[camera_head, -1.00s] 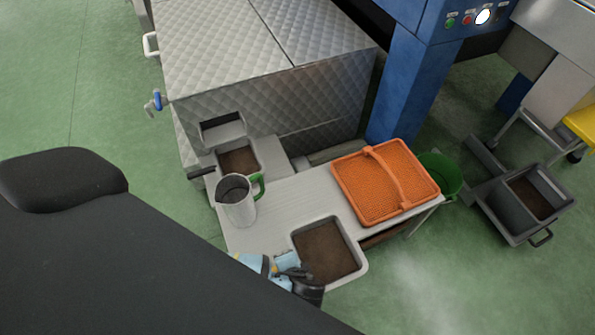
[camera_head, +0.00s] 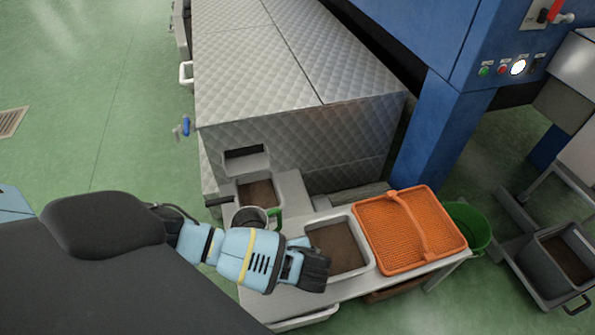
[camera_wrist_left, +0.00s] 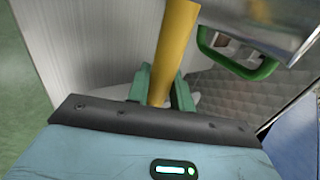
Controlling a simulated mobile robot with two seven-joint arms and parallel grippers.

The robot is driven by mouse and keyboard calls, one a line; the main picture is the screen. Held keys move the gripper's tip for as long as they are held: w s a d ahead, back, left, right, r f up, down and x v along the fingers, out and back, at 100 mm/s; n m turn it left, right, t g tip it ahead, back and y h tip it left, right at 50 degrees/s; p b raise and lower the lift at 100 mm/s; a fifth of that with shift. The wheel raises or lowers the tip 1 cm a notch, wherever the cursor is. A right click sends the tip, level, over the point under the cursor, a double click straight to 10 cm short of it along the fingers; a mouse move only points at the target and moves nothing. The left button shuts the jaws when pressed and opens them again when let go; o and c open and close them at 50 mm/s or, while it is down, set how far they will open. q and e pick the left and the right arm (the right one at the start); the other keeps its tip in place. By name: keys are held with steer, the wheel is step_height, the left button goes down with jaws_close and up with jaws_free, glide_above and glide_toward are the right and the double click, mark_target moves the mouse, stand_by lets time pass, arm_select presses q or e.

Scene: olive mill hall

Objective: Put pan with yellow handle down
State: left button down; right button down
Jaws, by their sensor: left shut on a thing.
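A grey square pan (camera_head: 371,262) with brown paste (camera_head: 338,246) is over the pale bench, left of the orange basket. My left gripper (camera_head: 318,268) is at its front left. In the left wrist view the green fingers (camera_wrist_left: 163,88) are shut on the yellow handle (camera_wrist_left: 174,45). The handle is hidden behind the gripper in the head view. The pan looks about level; I cannot tell whether its bottom touches the bench. My right gripper is out of view.
The orange basket (camera_head: 387,226) is close on the right of the pan. A metal jug (camera_head: 246,218) with a green handle (camera_wrist_left: 238,66) stands behind my wrist. A smaller pan (camera_head: 257,193) is at the machine's outlet. A green bucket (camera_head: 470,228) is past the basket.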

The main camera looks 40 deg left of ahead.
arm_select(q)
steer(key=shift+w+f+b, duration=0.1)
steer(key=shift+f+b, duration=0.75)
steer(key=shift+f, duration=0.9)
steer(key=shift+r, duration=0.1)
steer(key=c, duration=1.7)
jaws_free()
steer(key=shift+f, duration=0.2)
steer(key=o, duration=0.5)
steer(key=shift+c, duration=0.2)
